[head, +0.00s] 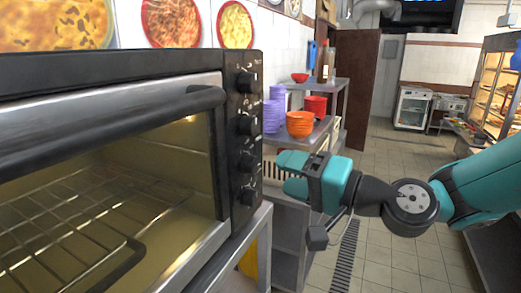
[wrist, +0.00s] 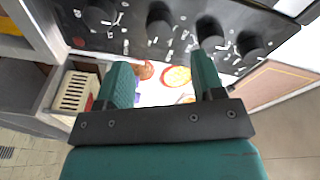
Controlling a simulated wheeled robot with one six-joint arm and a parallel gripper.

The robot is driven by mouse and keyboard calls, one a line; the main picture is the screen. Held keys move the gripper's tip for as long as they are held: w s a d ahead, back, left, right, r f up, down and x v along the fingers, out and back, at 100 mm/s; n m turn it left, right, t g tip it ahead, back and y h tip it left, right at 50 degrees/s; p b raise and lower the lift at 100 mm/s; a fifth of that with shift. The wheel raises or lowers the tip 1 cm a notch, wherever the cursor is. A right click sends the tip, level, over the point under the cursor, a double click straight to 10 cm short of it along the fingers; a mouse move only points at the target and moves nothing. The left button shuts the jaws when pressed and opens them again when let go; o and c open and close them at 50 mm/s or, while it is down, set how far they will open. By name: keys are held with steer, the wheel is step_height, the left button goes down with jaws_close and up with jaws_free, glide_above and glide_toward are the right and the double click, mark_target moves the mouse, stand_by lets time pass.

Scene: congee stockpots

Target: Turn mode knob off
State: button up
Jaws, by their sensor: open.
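A black toaster oven (head: 125,60) stands at the left with its glass door facing me. Its right-hand control panel carries several black knobs: the top (head: 247,82), the second (head: 247,125), the third (head: 246,162) and the lowest (head: 248,195). Their labels are too small to read, so I cannot tell which is the mode knob. The knobs also show along the top of the wrist view, one of them (wrist: 160,20) between the finger directions. My gripper (head: 282,173) is open and empty, right of the lower knobs; its teal fingers show in the wrist view (wrist: 160,64).
A metal shelf (head: 318,130) behind my gripper holds orange bowls (head: 300,124), purple bowls (head: 273,115) and a bottle (head: 323,62). Food pictures (head: 171,20) hang on the tiled wall. Tiled floor (head: 385,165) is open at the right, towards a glass display case (head: 500,85).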

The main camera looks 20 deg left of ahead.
mark_target(257, 165)
steer(key=p+x, duration=0.2)
steer(key=x, duration=0.4)
steer(key=shift+a+p, duration=0.35)
steer(key=shift+a, duration=0.05)
steer(key=shift+f, duration=0.1)
steer(key=c, duration=0.9)
